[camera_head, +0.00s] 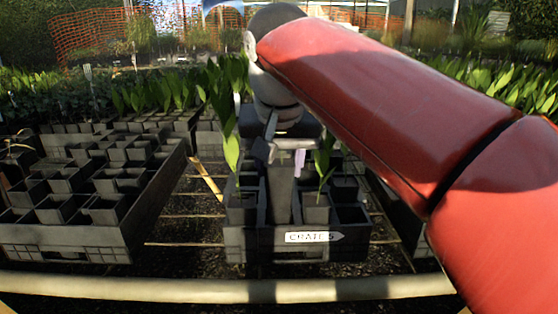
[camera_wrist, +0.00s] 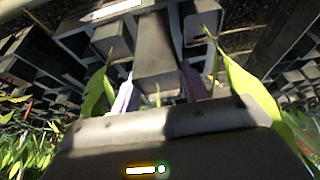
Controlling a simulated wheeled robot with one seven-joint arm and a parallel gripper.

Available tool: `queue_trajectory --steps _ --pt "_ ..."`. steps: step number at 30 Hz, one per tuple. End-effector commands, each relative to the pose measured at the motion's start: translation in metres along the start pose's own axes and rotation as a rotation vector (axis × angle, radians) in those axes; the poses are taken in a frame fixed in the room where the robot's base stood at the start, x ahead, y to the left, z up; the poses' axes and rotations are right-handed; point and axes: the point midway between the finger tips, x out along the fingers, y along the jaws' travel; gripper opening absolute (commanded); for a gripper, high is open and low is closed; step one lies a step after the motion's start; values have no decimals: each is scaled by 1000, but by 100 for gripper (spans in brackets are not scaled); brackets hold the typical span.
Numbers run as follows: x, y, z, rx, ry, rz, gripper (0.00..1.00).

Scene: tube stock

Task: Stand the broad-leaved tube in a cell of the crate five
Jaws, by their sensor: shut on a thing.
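Crate five (camera_head: 345,248) is a dark crate with a white label reading CRATE 5 on its front wall. My gripper (camera_head: 281,158) is above its front row, shut on a tall grey tube (camera_head: 282,195). In the wrist view the same tube (camera_wrist: 158,50) is between the finger pads (camera_wrist: 157,94), with a little green at its mouth. Its plant is mostly hidden by my gripper, so I cannot tell its leaf shape. The tube looks upright, its rim higher than its neighbours'. I cannot tell how far its lower end is inside a cell.
Tubes with long green leaves stand on both sides of the held tube, left (camera_head: 241,210) and right (camera_head: 317,212). Another dark crate (camera_head: 70,238) with pots stands left, across a gap. A pale rail (camera_head: 200,289) runs along the front.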

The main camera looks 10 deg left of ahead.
Motion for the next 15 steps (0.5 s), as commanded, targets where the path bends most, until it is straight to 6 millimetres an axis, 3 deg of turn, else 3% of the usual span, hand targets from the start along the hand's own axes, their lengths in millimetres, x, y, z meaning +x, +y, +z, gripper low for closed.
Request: queue_trajectory --steps 15 --pt "20 0 9 0 0 0 4"
